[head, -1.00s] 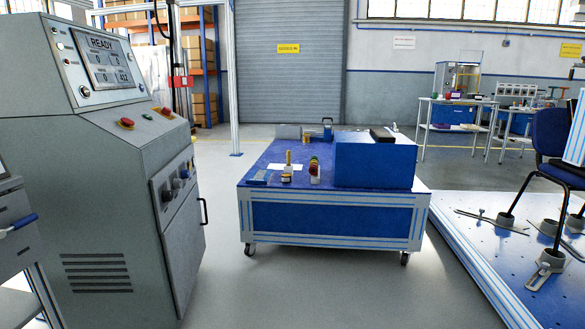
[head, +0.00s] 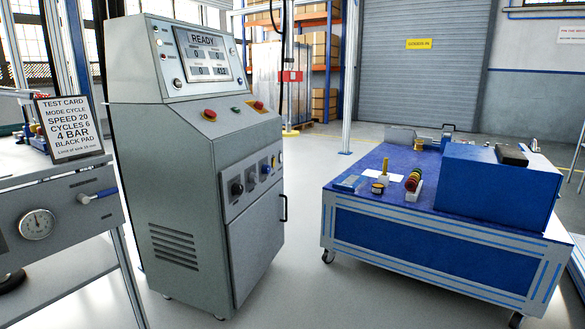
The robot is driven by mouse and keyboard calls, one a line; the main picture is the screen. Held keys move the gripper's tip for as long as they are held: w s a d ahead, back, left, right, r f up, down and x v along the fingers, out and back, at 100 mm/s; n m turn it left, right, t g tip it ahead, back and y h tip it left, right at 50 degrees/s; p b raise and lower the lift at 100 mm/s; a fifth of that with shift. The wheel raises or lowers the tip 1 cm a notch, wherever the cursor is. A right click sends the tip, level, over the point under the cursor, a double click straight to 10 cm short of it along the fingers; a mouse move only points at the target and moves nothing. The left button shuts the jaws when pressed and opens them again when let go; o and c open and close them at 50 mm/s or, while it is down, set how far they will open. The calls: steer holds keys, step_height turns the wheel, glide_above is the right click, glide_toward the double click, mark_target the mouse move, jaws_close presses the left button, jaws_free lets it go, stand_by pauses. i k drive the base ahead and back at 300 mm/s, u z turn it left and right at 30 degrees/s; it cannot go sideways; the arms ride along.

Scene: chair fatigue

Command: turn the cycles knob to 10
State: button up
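A grey control cabinet (head: 190,150) stands left of centre, its screen (head: 204,55) reading READY with small number fields below. Its angled right-hand face carries a row of small knobs (head: 251,178), dark ones and a blue one. Their labels and pointer settings are too small to read, so I cannot tell which is the cycles knob. A test card (head: 70,127) at the left reads mode cycle, speed 20, cycles 6, 4 bar, black pad. My gripper is not in view.
A blue wheeled cart (head: 430,245) with several small items and a blue box (head: 500,185) stands at the right. A grey bench with a round gauge (head: 36,224) and a blue-handled lever (head: 97,196) is at the left. Floor between cabinet and cart is clear.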

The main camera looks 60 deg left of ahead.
mark_target(266, 169)
steer(key=i, duration=0.9)
steer(key=u, duration=2.3)
steer(key=i, duration=0.35)
steer(key=z, duration=1.05)
steer(key=i, duration=1.35)
steer(key=u, duration=0.7)
steer(key=i, duration=0.65)
steer(key=u, duration=0.6)
